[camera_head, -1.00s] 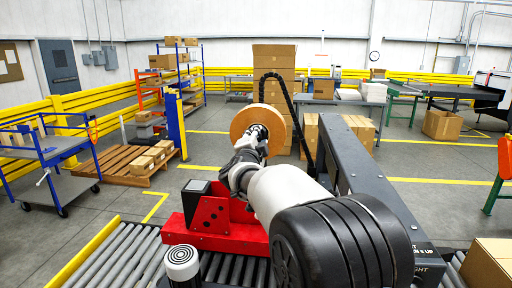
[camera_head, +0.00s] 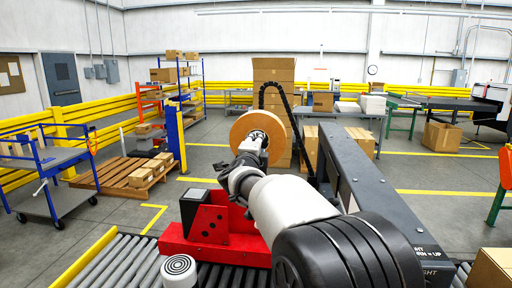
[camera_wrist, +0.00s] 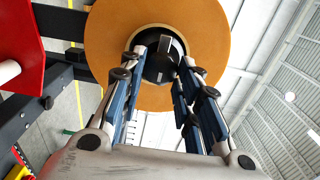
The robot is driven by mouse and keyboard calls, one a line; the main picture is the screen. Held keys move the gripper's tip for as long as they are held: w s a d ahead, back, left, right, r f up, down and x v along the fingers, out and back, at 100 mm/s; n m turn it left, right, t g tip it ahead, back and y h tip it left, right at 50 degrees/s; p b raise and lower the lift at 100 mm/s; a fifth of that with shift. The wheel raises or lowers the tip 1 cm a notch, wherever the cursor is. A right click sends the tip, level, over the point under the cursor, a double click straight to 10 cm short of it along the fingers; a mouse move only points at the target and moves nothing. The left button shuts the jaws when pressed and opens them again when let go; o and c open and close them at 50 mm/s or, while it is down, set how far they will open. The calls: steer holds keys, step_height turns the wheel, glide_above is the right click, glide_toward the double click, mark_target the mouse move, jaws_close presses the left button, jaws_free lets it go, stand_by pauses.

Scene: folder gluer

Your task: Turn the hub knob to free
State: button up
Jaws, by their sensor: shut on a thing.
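The hub knob (camera_wrist: 160,62) is a dark, round knob with a raised grip bar at the centre of a large tan roll (camera_wrist: 108,35). The roll also shows in the head view (camera_head: 241,127), upright, with my arm reaching to its middle. My gripper (camera_wrist: 171,72) is at the hub, its two fingers on either side of the knob and shut on it. In the head view my wrist and gripper hide the knob. No marking for the free position can be read.
A red machine block (camera_head: 212,222) stands left of my arm, above a roller conveyor (camera_head: 110,265). A long dark grey beam (camera_head: 368,190) runs along the right of my arm. A black cable chain (camera_head: 290,115) arches right of the roll. Stacked cartons (camera_head: 273,72) stand behind.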

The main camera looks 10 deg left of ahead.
steer(key=o, duration=1)
steer(key=shift+o, duration=0.2)
steer(key=s, duration=1.2)
steer(key=shift+a, duration=0.2)
